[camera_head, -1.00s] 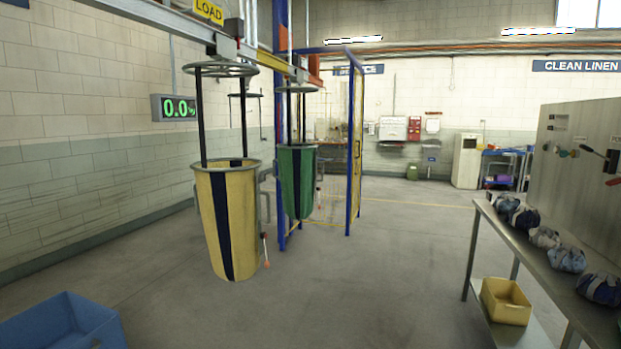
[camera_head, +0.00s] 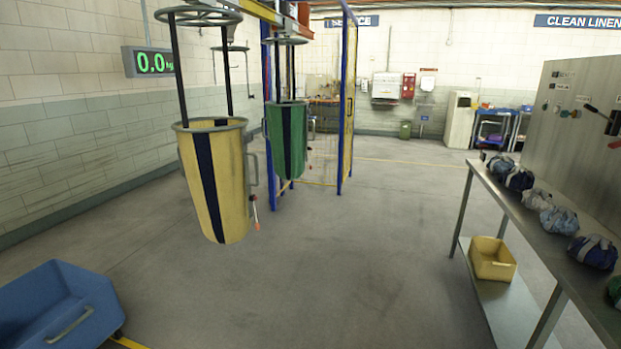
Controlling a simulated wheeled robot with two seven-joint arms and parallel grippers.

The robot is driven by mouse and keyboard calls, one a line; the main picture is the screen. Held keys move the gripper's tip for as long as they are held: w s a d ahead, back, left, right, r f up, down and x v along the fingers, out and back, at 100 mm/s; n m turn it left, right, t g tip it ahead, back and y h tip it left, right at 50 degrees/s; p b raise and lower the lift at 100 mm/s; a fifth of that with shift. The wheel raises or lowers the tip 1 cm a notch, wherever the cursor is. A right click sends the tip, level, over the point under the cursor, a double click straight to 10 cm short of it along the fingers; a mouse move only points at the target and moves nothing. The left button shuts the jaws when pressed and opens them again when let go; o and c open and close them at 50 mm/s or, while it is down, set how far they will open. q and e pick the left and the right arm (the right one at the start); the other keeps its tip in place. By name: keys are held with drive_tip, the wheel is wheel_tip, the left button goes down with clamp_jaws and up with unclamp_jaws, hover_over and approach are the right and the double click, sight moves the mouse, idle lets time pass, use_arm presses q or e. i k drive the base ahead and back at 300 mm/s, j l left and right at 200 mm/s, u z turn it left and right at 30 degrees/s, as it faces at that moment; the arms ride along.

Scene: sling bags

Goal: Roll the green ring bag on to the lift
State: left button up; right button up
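The green ring bag (camera_head: 294,140) hangs by dark straps from a ring (camera_head: 285,41) under the overhead rail (camera_head: 258,10). It has a dark vertical stripe and hangs behind and to the right of a yellow ring bag. The yellow ring bag (camera_head: 232,185) hangs nearer, with a dark stripe and a red-tipped cord at its side. A blue-posted frame with a yellow mesh side (camera_head: 348,110) stands just behind the green bag; I cannot tell whether this is the lift. Neither of my grippers is in view.
A blue wheeled cart (camera_head: 60,305) stands at the lower left. A steel table (camera_head: 520,215) with several tied bundles runs along the right, a yellow bin (camera_head: 492,259) on its lower shelf. The weight display (camera_head: 148,62) reads 0.0. The middle floor is clear.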

sight(287, 120)
drive_tip(key=i, duration=1.2)
drive_tip(key=i+l, duration=0.1)
drive_tip(key=i, duration=1.05)
drive_tip(key=i+u, duration=0.1)
drive_tip(key=i, duration=1.1)
drive_tip(key=i+l, duration=0.2)
drive_tip(key=i, duration=0.95)
